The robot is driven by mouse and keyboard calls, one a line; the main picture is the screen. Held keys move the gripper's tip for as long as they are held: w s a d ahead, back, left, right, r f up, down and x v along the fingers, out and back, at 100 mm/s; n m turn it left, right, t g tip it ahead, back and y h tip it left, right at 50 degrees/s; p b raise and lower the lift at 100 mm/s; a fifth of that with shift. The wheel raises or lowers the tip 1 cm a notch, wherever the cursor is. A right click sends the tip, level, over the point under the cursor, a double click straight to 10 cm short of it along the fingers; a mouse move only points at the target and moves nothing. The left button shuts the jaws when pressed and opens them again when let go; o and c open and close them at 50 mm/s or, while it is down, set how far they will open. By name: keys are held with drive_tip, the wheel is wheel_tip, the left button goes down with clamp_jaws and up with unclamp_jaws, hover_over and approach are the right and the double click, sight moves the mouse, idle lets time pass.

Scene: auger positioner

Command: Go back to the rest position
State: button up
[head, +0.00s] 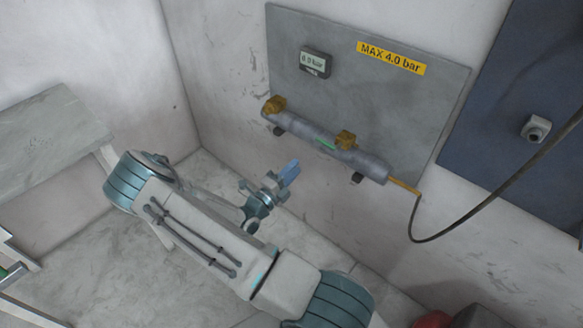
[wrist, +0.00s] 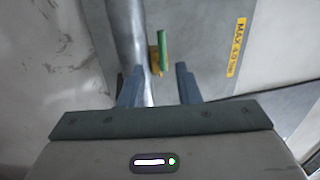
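My gripper (head: 289,171) hangs in front of the wall panel, to the lower left of the grey pipe (head: 312,134) and apart from it in the head view. In the wrist view my gripper (wrist: 158,82) has its two fingers spread with nothing held between them. Beyond the fingers, the pipe (wrist: 128,32), a brass valve (wrist: 154,62) and its green handle (wrist: 163,48) show. In the head view the green handle (head: 326,143) lies along the pipe, next to a brass fitting (head: 346,139).
The grey panel (head: 420,100) carries a small pressure display (head: 315,62) and a yellow "MAX 4.0 bar" label (head: 391,58). A dark hose (head: 470,215) hangs at the right. A grey bench (head: 50,135) stands at the left. A red object (head: 433,320) shows at the bottom edge.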

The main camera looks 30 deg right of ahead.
drive_tip(key=s+a+r+m+g+y, duration=0.2)
drive_tip(key=s+r+m+g+y, duration=0.3)
drive_tip(key=m, duration=0.7)
drive_tip(key=s+a+r+m+g+y, duration=0.35)
drive_tip(key=s+m+g, duration=0.3)
drive_tip(key=m, duration=0.45)
drive_tip(key=s+a+r+m+t+y, duration=0.3)
drive_tip(key=a+r+m+t+y, duration=0.1)
drive_tip(key=a+r+m+y, duration=0.1)
drive_tip(key=s+a+r+m+t+y, duration=0.4)
drive_tip(key=a+r+m, duration=0.4)
drive_tip(key=m, duration=0.3)
drive_tip(key=shift+a+r+m+y, duration=0.3)
drive_tip(key=shift+r+m+y, duration=0.1)
drive_tip(key=shift+r+y, duration=0.35)
drive_tip(key=shift+f, duration=0.1)
